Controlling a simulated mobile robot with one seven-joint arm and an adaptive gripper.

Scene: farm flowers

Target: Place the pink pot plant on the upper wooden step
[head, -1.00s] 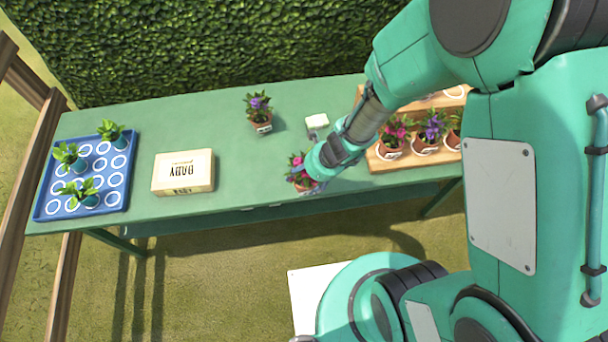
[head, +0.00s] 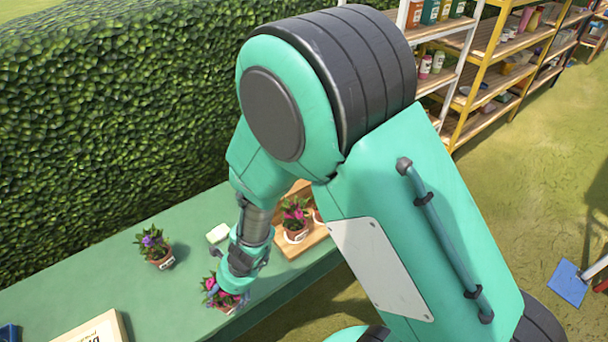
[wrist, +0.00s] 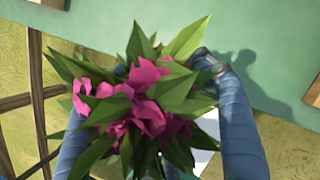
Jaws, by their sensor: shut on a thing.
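My gripper (head: 232,284) is shut on the pink pot plant (head: 213,288), near the table's front edge. In the wrist view the plant's pink flowers and green leaves (wrist: 140,105) fill the middle, between the two blue fingers. Its leaves hide the pot and the grip there. The wooden step stand (head: 305,243) is to the right of my gripper. A pink-flowered pot (head: 295,216) stands on it, with part of another pot beside it. My arm hides most of the stand, including the upper step.
A purple-flowered pot (head: 155,247) and a small pale block (head: 218,233) are on the green table (head: 90,282). A cream box (head: 95,330) is at the lower left. A hedge (head: 110,120) stands behind; shelves (head: 480,80) are far right.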

